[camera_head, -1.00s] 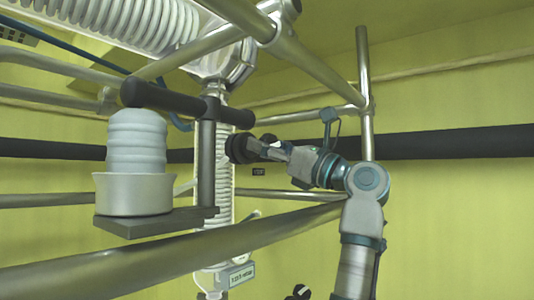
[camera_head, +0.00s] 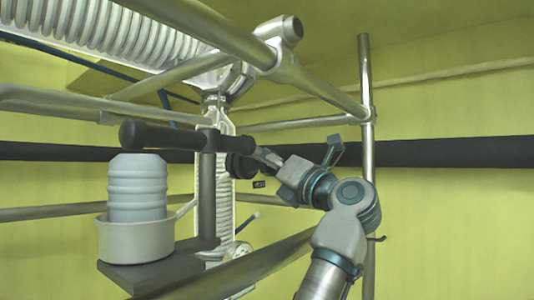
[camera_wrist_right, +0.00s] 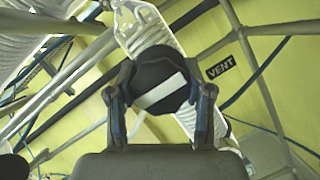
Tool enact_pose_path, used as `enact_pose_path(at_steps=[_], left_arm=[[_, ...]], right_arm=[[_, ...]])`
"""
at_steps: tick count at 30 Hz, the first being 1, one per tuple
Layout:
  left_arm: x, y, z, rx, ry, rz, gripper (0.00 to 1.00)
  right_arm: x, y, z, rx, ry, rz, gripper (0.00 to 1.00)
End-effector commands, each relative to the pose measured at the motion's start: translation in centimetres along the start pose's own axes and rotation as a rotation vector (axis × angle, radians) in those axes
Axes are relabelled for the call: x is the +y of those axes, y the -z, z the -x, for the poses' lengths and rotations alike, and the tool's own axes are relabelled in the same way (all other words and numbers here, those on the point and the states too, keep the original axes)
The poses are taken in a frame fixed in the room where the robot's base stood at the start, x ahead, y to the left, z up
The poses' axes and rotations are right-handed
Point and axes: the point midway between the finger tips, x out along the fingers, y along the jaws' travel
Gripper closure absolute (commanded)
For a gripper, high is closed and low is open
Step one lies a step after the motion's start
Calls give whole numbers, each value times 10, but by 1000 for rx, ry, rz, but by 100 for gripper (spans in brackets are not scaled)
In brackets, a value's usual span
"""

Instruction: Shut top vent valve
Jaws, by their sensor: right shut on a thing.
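The vent valve knob (camera_wrist_right: 160,82) is round and black with a pale stripe that lies tilted, in the middle of the right wrist view. My right gripper (camera_wrist_right: 160,95) is shut on it, one finger on each side. A black "VENT" label (camera_wrist_right: 221,67) is to the right of the knob. My left gripper is not in view.
A black-handled grey stand (camera_head: 207,185) carries a white bowl (camera_head: 137,240) with a ribbed pale vessel (camera_head: 137,190), left of the knob. Metal frame bars (camera_head: 330,90) cross above and a vertical pole (camera_head: 367,80) stands right. A coiled glass condenser (camera_head: 110,28) is upper left.

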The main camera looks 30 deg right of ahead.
Motion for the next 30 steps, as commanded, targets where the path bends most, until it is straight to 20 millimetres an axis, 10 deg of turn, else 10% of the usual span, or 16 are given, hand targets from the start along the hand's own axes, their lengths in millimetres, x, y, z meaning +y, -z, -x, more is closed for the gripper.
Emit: enact_pose_path(at_steps=[17,18,20,30], left_arm=[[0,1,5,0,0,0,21],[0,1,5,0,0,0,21],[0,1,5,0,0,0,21],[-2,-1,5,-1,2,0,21]], right_arm=[[-1,0,0,0,12,-28,84],[-1,0,0,0,12,-28,40],[-1,0,0,0,12,-28,25],[0,-1,3,-2,11,-26,24]])
